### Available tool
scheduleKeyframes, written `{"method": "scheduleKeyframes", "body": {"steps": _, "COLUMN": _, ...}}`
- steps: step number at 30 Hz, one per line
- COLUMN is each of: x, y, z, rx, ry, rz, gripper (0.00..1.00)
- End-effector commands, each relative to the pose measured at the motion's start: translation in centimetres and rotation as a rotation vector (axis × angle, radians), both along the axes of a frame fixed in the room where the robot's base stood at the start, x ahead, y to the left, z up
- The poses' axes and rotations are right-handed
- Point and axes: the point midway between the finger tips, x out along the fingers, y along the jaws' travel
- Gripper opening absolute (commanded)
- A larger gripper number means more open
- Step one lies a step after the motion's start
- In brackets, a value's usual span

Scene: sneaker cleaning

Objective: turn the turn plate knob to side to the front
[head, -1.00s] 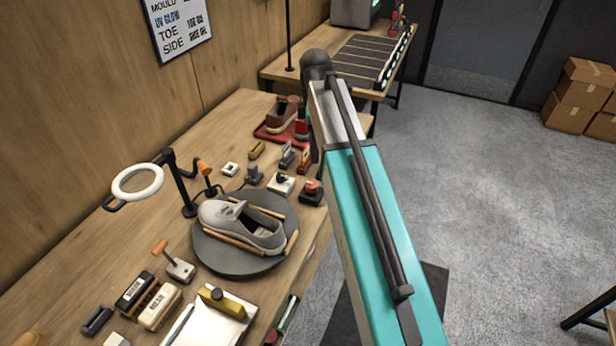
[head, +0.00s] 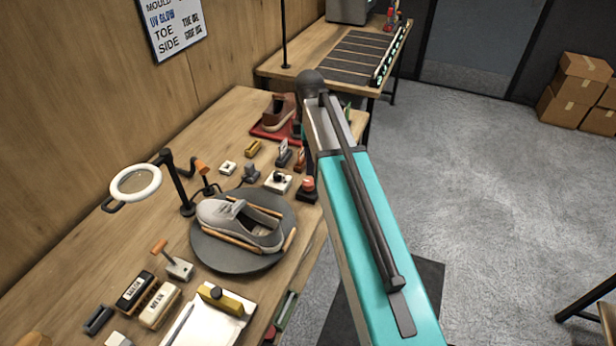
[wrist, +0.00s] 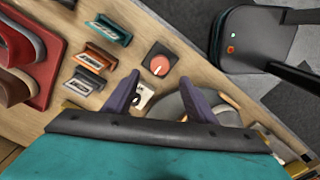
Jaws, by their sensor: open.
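A grey sneaker (head: 232,222) lies on the round dark turn plate (head: 210,256), among tan bars. Beside its far edge stands a white block with a dark knob (head: 278,182); it also shows in the wrist view (wrist: 143,98), partly hidden. To its right is a black block with a red-orange knob (head: 307,187), also in the wrist view (wrist: 159,65). I cannot tell for sure which one is the turn plate knob. My gripper (wrist: 160,95) is open and empty. The white block appears between its purple fingers, and contact cannot be judged. The arm hides the gripper in the head view.
A ring lamp (head: 136,183) stands left of the plate. A red tray (head: 262,133) holds a brown shoe (head: 281,109) behind it. Several small blocks crowd the bench near the gripper. A lever block (head: 180,267) and white pad (head: 205,324) lie in front.

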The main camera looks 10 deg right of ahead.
Motion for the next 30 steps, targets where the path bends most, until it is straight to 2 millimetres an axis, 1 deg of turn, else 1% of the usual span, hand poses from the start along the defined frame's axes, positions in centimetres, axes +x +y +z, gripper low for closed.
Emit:
{"method": "scheduleKeyframes", "body": {"steps": 21, "x": 0.0, "y": 0.1, "z": -6.8, "rx": 0.0, "ry": 0.002, "rz": 0.002, "gripper": 0.51}}
{"method": "scheduleKeyframes", "body": {"steps": 27, "x": 0.0, "y": 0.1, "z": -8.1, "rx": 0.0, "ry": 0.001, "rz": 0.002, "gripper": 0.51}}
{"method": "scheduleKeyframes", "body": {"steps": 30, "x": 0.0, "y": 0.2, "z": -8.4, "rx": 0.0, "ry": 0.001, "rz": 0.002, "gripper": 0.51}}
